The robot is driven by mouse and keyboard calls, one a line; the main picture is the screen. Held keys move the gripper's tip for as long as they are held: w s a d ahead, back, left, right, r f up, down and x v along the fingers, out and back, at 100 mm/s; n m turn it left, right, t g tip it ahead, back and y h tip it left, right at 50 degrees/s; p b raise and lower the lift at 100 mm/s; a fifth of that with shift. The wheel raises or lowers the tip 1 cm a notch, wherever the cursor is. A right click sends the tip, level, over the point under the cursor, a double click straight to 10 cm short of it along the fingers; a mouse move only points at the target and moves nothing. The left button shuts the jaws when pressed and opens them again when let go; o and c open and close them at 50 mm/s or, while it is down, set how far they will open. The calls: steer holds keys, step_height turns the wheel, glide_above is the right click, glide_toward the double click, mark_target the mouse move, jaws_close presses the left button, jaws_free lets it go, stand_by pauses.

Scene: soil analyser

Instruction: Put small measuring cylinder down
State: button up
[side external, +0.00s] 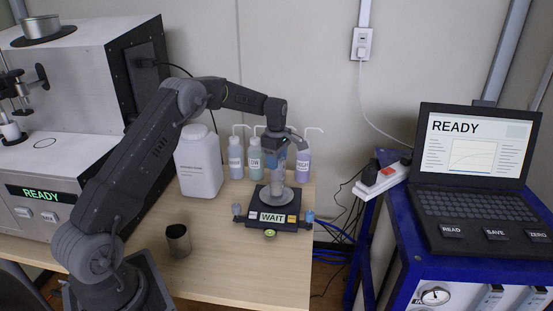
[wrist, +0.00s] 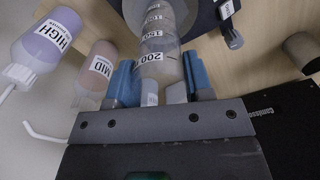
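The small measuring cylinder (wrist: 158,42) is clear grey with white number labels, one reading 200. It lies between the blue fingers of my gripper (wrist: 162,82) in the wrist view, and the fingers appear closed against its sides. In the side view my gripper (side external: 277,160) points down over the black device with a WAIT display (side external: 251,222). The lower part of the cylinder (side external: 276,182) shows beneath the fingers, upright over the device's round grey plate. I cannot tell whether its base touches the plate.
Wash bottles (side external: 236,157) and a white jug (side external: 198,160) stand behind the device. A dark metal cup (side external: 178,240) and a small round green-topped item (side external: 270,234) stand in front. A laptop (side external: 470,180) is on the blue cart at right. The table's front middle is bare.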

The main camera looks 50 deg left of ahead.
steer(key=o, duration=0.4)
steer(key=shift+o, duration=0.2)
step_height(320, 180, up, 12)
steer(key=s+d+r+m+t, duration=0.3)
steer(key=s+d+r+m, duration=0.7)
steer(key=s+d+r, duration=0.3)
steer(key=s+d+f+m+t, duration=0.1)
steer(key=s+d+f+m, duration=0.1)
steer(key=s, duration=0.4)
steer(key=s+d+f+m, duration=0.2)
steer(key=s+d+m, duration=0.3)
steer(key=s+m, duration=0.1)
steer(key=s+d+f+m+t, duration=0.1)
steer(key=s+d+m, duration=0.3)
steer(key=s, duration=0.4)
steer(key=shift+s+f+t, duration=0.25)
steer(key=shift+f+t, duration=0.05)
steer(key=shift+f, duration=0.45)
